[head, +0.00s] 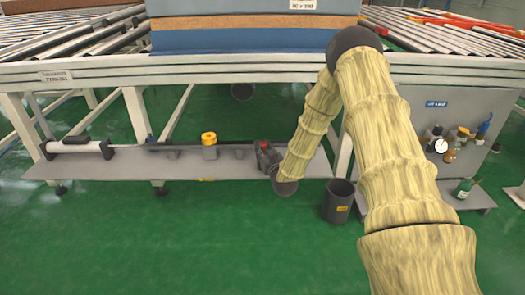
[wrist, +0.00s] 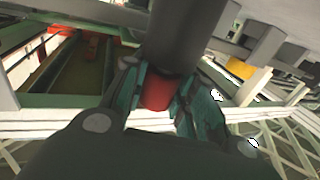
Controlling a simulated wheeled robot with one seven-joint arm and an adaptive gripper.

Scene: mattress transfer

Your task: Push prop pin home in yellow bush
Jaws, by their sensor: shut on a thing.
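The yellow bush (head: 208,138) stands on the grey shelf under the conveyor in the head view, with a grey body just beneath its yellow top. My gripper (head: 264,152) is to the right of the bush, apart from it, over the right part of the shelf. In the wrist view my gripper (wrist: 158,95) has its teal fingers shut on a red cylindrical part (wrist: 157,92), which I take for the prop pin. A thick dark cylinder (wrist: 180,35) lies beyond it; whether it belongs to the pin I cannot tell. The pin's tip is not clearly visible.
The grey shelf (head: 100,167) carries a white-and-black cylinder (head: 75,147) at left and small grey stubs beside the bush. A dark bin (head: 338,200) stands on the green floor. The conveyor frame (head: 230,68) runs above. Bottles and tools stand at right.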

